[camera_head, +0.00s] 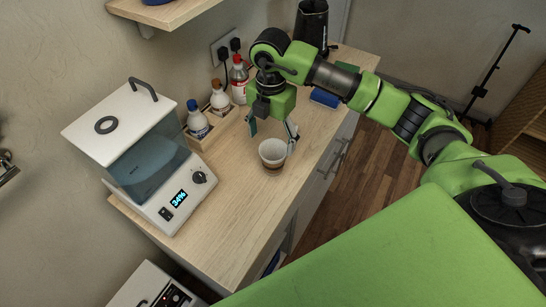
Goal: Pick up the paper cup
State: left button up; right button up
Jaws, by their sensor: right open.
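The paper cup (272,155) is white with a brownish lower band and stands upright on the wooden counter (231,207). My right gripper (272,138) points down over the counter at the cup. It is open, one finger to the left and behind the cup, the other close to the cup's right side. I cannot tell whether that right finger touches the cup. Nothing shows between the fingers except perhaps the cup's rim. My left gripper is not in the view.
A white machine with a clear tank (147,160) and a lit display stands left of the cup. Several bottles (220,98) stand in a wooden holder along the wall. A blue item (325,98) and a dark jug (311,25) are farther back. The counter's front is clear.

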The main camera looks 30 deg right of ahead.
aim_at(273, 152)
jog(key=shift+s+d+f+p, duration=0.1)
jog(key=shift+s+f+p, duration=0.1)
jog(key=shift+f+p, duration=0.4)
jog(key=shift+s+f+p, duration=0.2)
jog(key=shift+f+p, duration=0.25)
jog(key=shift+f, duration=0.2)
notch_tip(273, 152, down, 2)
jog(key=shift+f, duration=0.1)
jog(key=shift+f+p, duration=0.3)
jog(key=shift+w, duration=0.1)
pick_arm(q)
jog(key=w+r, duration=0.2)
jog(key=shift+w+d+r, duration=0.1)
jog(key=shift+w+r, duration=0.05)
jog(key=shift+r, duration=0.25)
pick_arm(e)
jog(key=c, duration=0.9)
